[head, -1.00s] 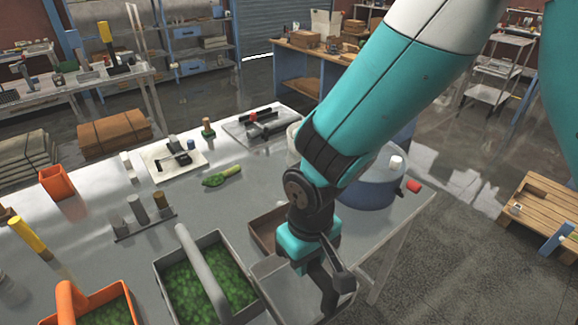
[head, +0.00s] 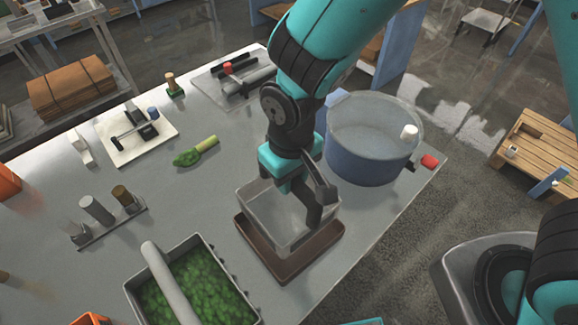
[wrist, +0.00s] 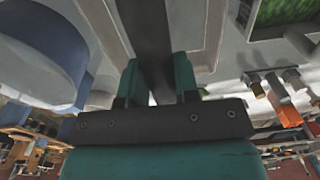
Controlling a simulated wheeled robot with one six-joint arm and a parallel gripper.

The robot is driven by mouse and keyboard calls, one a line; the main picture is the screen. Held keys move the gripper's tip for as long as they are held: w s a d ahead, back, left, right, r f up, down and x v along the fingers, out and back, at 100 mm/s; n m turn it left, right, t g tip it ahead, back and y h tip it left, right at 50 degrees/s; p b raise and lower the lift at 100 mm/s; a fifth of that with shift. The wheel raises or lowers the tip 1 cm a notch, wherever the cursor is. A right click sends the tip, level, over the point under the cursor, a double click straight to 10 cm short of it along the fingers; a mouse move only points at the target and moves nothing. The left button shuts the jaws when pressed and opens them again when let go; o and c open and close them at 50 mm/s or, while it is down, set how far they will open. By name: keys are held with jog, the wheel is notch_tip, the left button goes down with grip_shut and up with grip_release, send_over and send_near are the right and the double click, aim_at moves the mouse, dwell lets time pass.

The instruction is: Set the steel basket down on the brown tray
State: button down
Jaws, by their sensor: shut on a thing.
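The steel basket (head: 268,214) is a pale grey, open, empty box with a dark handle (head: 314,212). My gripper (head: 294,178) is shut on that handle; its teal fingers (wrist: 160,85) sit on both sides of the dark bar in the wrist view. The brown tray (head: 283,270) lies flat on the grey table under the basket, its rim showing at the left, front and right. The basket looks roughly level and within the tray's outline. I cannot tell whether its bottom touches the tray. My arm hides the back of both.
A grey basket of green pieces (head: 205,290) with a pale handle stands close at the lower left. A blue-grey round tub (head: 368,165) stands close behind at the right. The table's right edge is near.

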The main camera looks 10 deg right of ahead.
jog(key=b, duration=0.7)
send_over(290, 214)
jog(key=shift+f, duration=5)
jog(key=c, duration=0.8)
grip_release()
notch_tip(290, 214, up, 17)
jog(key=b, duration=0.3)
jog(key=shift+d+r, duration=0.15)
jog(key=s+d+y, duration=0.1)
jog(key=s+d, duration=0.2)
jog(key=s+d+y+b, duration=0.1)
jog(key=s+d, duration=0.2)
jog(key=s+d+y+b, duration=0.1)
jog(key=s+d+y, duration=0.1)
jog(key=s+d, duration=0.1)
jog(key=shift+s+d+n, duration=0.1)
jog(key=shift+s+n, duration=0.2)
jog(key=shift+n, duration=0.1)
